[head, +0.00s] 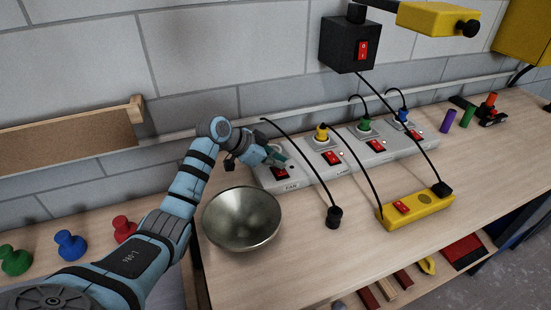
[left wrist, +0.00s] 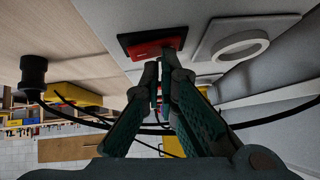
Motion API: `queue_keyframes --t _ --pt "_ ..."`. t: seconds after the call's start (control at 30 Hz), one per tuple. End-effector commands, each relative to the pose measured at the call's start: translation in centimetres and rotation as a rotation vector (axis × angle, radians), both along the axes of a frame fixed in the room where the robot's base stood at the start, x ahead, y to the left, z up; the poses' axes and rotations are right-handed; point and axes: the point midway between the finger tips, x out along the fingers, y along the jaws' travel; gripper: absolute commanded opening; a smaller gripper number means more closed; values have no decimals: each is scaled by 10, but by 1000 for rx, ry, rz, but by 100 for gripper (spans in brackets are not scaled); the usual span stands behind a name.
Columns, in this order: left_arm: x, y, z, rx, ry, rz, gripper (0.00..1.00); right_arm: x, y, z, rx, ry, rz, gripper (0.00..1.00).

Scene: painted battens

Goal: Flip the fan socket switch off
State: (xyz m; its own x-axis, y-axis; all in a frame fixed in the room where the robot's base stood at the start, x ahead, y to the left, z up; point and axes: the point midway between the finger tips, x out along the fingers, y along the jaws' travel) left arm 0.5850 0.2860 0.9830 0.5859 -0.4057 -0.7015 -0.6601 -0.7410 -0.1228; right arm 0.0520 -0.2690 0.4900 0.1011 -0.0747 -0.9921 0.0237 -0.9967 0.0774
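The long grey power strip (head: 312,178) lies along the back of the bench. Its nearest section carries the label FAN (head: 291,187) and a red rocker switch (head: 279,173), partly covered by my left gripper. In the left wrist view the red switch (left wrist: 150,47) sits in a black frame just beyond the fingertips. My left gripper (head: 284,161) is at this switch, its fingers together with nothing seen between them. Its tips (left wrist: 163,66) overlap the switch's edge in the wrist view; I cannot tell if they touch. My right gripper is not in view.
A metal bowl (head: 242,222) stands close below my left forearm. A loose black plug (head: 334,216) and a yellow switch box (head: 416,208) lie in front of the strip. A black box with a red switch (head: 347,46) hangs above. Yellow, green and blue plugs stand in other sockets.

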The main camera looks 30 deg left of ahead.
Motion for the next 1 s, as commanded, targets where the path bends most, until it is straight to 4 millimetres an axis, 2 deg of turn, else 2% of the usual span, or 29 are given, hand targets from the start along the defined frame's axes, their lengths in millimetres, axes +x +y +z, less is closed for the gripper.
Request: queue_keyframes --t 0.2,0.57,0.67,0.87,0.9,1.0 --pt "-6 -8 2 -2 4 -3 0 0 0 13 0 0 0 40" --pt "-7 -7 2 -2 2 0 0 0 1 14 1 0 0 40" --pt "-7 -6 11 -2 1 1 0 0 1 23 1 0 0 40" --pt "-6 -1 54 -2 1 5 0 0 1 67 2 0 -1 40" --pt "-10 6 54 2 -2 6 0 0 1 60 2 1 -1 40" --pt "-23 19 67 4 -1 5 0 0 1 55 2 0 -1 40"
